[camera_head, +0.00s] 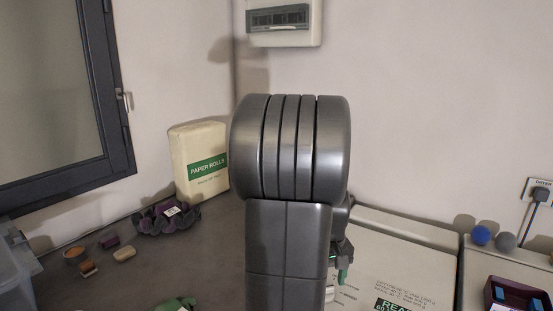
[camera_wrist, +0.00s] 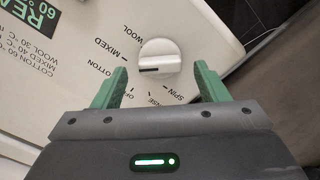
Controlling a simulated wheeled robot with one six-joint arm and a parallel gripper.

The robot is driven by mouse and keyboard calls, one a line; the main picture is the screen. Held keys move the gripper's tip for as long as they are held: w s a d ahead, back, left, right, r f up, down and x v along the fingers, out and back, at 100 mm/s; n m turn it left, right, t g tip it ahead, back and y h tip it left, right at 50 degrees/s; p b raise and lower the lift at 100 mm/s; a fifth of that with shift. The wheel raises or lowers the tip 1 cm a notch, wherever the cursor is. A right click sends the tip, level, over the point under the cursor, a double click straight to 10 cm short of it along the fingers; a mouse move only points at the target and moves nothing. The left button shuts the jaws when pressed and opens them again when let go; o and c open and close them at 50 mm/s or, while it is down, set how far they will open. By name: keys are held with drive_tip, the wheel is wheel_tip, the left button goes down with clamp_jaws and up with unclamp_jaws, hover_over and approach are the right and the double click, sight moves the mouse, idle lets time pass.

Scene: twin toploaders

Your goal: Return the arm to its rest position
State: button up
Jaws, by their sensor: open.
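My arm rises through the middle of the head view, its grey links covering part of the scene behind. My gripper (camera_wrist: 160,85) shows in the wrist view with its two green fingers apart and nothing held between them. A white round dial (camera_wrist: 159,58) on a washing machine's control panel (camera_wrist: 75,60) lies just beyond the fingertips. Words such as MIXED, WOOL, COTTON and SPIN ring the dial. In the head view only a small green part of my gripper (camera_head: 343,270) shows beside the arm, over the machine's pale top (camera_head: 400,240).
A paper rolls pack (camera_head: 199,165) stands against the wall on the dark worktop (camera_head: 120,285). A dark purple bundle (camera_head: 166,216) and several small items lie left. Blue (camera_head: 481,235) and grey (camera_head: 506,241) balls and a dark purple box (camera_head: 515,295) are at right.

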drive_tip(key=shift+f, duration=0.9)
drive_tip(key=shift+r, duration=0.1)
